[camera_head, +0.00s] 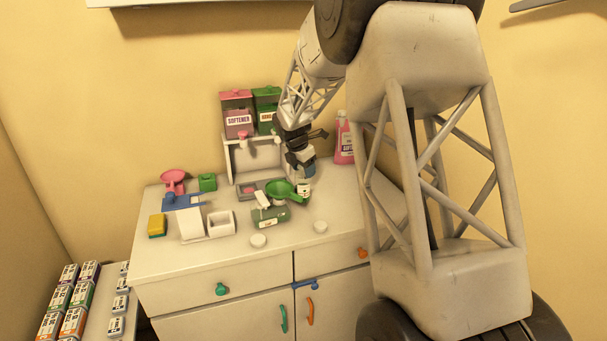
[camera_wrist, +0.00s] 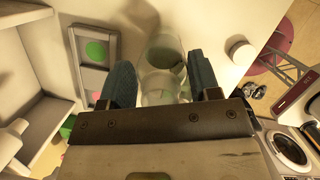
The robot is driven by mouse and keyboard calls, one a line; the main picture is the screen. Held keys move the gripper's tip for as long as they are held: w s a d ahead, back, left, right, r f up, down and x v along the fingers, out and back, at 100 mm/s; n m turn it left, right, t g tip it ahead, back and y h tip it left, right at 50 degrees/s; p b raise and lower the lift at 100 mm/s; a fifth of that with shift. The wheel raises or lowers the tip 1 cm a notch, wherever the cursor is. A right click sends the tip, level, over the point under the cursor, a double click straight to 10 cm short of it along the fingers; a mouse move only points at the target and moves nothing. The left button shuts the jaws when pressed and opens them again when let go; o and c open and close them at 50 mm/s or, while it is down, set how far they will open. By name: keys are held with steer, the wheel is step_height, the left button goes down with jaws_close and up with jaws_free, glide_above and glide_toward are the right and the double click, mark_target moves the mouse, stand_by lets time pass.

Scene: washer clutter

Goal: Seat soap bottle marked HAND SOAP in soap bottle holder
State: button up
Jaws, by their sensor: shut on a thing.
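My gripper (camera_head: 302,168) is over the right part of the counter, fingers pointing down. In the wrist view its two dark blue fingers (camera_wrist: 165,88) are on either side of a pale, see-through bottle (camera_wrist: 163,58), and it is shut on it. In the head view a small bottle with a white label (camera_head: 304,189) shows just under the fingers. Its print is too small to read. I cannot tell for certain which object is the soap bottle holder.
A green scoop (camera_head: 281,189) is just left of the held bottle, beside a grey tray (camera_head: 247,191). A pink bottle (camera_head: 344,142) stands at back right. SOFTENER box (camera_head: 237,118) sits on a white shelf. White pucks (camera_head: 320,227) lie at the front. A white box (camera_head: 221,223) stands left.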

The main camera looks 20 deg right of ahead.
step_height(320, 180, up, 8)
steer(key=shift+r, duration=0.15)
stand_by(0.3)
stand_by(0.3)
stand_by(0.4)
steer(key=s+a+r, duration=0.2)
steer(key=s+a, duration=0.1)
steer(key=a, duration=0.7)
steer(key=s+a+r, duration=0.1)
steer(key=s+a, duration=0.2)
steer(key=a, duration=0.6)
steer(key=s+a+f+m, duration=0.2)
steer(key=s+a+f, duration=0.1)
steer(key=s, duration=0.4)
steer(key=s+a+f+m+g, duration=0.1)
steer(key=s+a+f+m, duration=0.1)
steer(key=s, duration=0.5)
step_height(320, 180, down, 2)
steer(key=shift+s+a+f+m, duration=0.15)
steer(key=shift+s+a+m, duration=0.2)
steer(key=shift+a, duration=0.55)
steer(key=shift+w, duration=0.1)
